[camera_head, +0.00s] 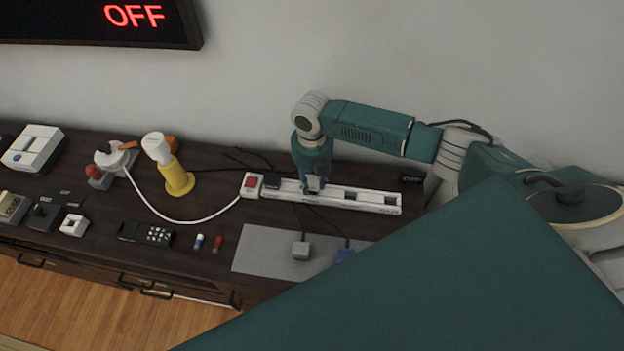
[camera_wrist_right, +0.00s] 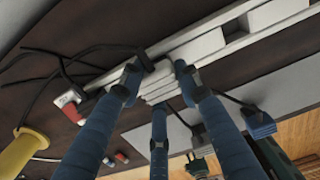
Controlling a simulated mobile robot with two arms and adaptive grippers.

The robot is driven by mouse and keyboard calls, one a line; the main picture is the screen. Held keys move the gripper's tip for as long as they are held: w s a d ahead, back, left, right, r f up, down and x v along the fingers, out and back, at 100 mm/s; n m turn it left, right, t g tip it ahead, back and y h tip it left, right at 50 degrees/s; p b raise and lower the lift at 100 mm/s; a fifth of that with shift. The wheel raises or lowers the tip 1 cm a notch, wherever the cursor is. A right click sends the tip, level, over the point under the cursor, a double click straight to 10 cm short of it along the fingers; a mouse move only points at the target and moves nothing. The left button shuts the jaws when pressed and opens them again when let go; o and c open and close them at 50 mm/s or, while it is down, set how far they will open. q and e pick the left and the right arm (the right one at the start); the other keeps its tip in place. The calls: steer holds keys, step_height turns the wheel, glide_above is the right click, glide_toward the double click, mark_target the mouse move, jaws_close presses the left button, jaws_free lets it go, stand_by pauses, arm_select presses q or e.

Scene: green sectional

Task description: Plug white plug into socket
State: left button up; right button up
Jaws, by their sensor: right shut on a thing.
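My right gripper (camera_head: 314,186) points down over the middle of the white power strip (camera_head: 376,200), which lies along the table. In the right wrist view its blue fingers (camera_wrist_right: 158,92) are shut around a white ribbed block, which looks like the white plug (camera_wrist_right: 160,84). The block is right at the strip. The fingers cover much of it, and I cannot tell whether its pins are in a socket. The strip (camera_wrist_right: 205,44) runs behind it, with a red switch (camera_head: 251,184) at its left end. My left gripper is out of view.
A pale grey plug (camera_head: 301,250) and a blue plug (camera_head: 346,254) lie on the grey mat (camera_head: 262,247) before the strip. A black plug (camera_head: 265,180) is at the strip's left part. A yellow lamp (camera_head: 177,178) stands left. The wall display (camera_head: 134,16) reads OFF.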

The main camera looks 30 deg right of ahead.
mark_target(312, 180)
steer(key=shift+f+b, duration=0.55)
steer(key=shift+f, duration=0.35)
steer(key=o, duration=1.2)
steer(key=shift+r, duration=0.15)
step_height(312, 180, up, 12)
steer(key=shift+f, duration=0.1)
